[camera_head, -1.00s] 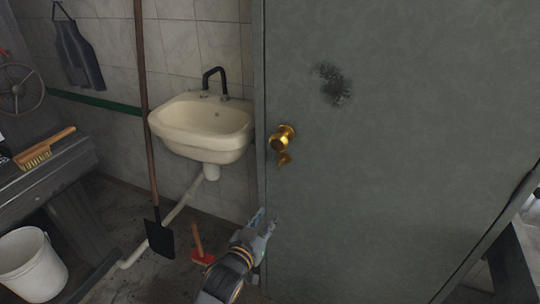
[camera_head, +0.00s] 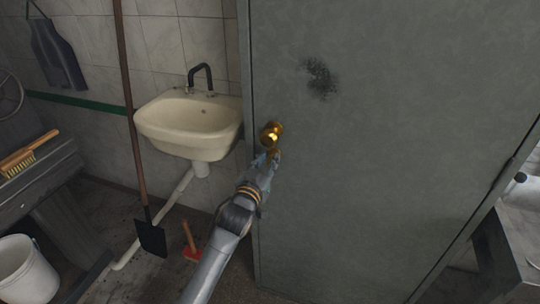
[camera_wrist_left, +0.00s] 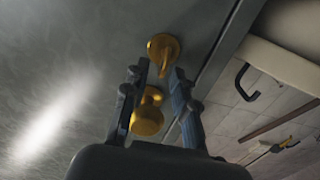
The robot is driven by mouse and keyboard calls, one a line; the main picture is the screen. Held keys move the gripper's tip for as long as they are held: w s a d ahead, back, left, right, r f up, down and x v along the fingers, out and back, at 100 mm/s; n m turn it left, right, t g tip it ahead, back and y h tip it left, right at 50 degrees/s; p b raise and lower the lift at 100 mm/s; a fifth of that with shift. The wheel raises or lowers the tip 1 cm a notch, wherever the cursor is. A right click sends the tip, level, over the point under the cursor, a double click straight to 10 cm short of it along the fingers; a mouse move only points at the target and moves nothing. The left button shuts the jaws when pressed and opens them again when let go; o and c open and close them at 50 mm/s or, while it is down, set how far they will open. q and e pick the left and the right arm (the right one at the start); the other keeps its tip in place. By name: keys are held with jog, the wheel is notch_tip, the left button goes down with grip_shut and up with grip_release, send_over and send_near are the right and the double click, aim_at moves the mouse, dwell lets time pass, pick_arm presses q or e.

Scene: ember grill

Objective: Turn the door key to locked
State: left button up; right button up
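The gold door key (camera_head: 274,153) sits just below the round gold knob (camera_head: 271,132) near the left edge of the grey door (camera_head: 380,170). My left gripper (camera_head: 267,160) is at the key and partly hides it. In the left wrist view my left gripper (camera_wrist_left: 160,72) is open. The key (camera_wrist_left: 164,52) with its round plate shows at and just beyond the two fingertips. The knob (camera_wrist_left: 148,118) shows lower, between the fingers. I cannot tell whether the fingers touch the key. My right gripper is not in view.
A cream sink (camera_head: 188,128) hangs on the tiled wall left of the door. A long-handled shovel (camera_head: 151,238) leans beside it. A red-based tool (camera_head: 191,252) stands on the floor. A white bucket (camera_head: 22,272) and a bench with a brush (camera_head: 25,156) are at the left.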

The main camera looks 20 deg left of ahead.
pick_arm(q)
jog(key=shift+w, duration=0.95)
grip_shut()
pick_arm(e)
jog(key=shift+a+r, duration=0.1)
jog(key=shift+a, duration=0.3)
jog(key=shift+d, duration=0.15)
